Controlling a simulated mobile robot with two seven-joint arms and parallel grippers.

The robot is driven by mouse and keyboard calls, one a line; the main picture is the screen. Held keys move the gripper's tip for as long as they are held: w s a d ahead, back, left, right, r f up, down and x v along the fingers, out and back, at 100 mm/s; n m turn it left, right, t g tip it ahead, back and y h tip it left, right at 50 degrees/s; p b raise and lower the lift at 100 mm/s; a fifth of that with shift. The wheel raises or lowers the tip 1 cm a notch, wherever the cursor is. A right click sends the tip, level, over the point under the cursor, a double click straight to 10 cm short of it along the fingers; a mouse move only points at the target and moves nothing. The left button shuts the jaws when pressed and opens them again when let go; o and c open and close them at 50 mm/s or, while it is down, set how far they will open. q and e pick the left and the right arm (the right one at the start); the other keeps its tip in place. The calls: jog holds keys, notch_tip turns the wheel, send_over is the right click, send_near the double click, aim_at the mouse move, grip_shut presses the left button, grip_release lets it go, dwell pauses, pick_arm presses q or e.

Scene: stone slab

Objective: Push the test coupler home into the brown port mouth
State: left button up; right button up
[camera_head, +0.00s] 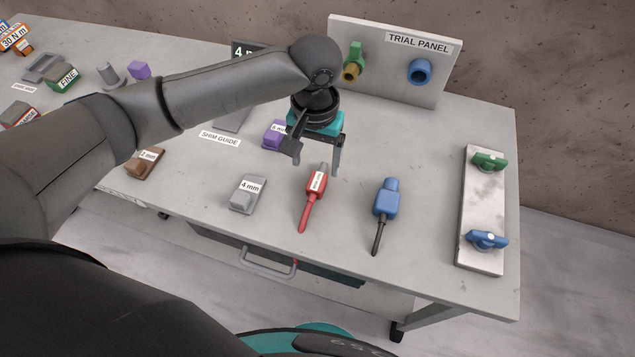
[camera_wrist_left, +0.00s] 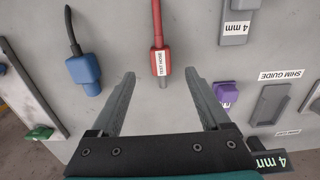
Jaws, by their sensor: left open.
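The red test coupler (camera_head: 314,194) lies on the grey table with a white label, a grey tip towards the back and a red hose end towards the front. It also shows in the left wrist view (camera_wrist_left: 161,62), its grey tip between the finger lines. My left gripper (camera_head: 316,158) is open and empty, pointing down above the table just behind the coupler, apart from it. The brown port mouth (camera_head: 350,72) is on the upright trial panel (camera_head: 388,88) at the back, with a green handle above it. My right gripper is not in view.
A blue port (camera_head: 420,72) sits right of the brown one. A blue coupler (camera_head: 386,200) lies right of the red one. A plate with green and blue valves (camera_head: 480,200) is at the right. Grey (camera_head: 246,195), purple (camera_head: 274,134) and brown (camera_head: 144,163) blocks lie left.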

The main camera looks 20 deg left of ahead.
aim_at(316, 182)
pick_arm(q)
jog(key=shift+f, duration=1.25)
jog(key=f, duration=0.1)
jog(key=f+b, duration=0.1)
jog(key=f, duration=0.3)
jog(key=shift+w, duration=0.3)
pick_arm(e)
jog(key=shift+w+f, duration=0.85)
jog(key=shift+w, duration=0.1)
pick_arm(q)
jog(key=c, duration=0.4)
grip_shut()
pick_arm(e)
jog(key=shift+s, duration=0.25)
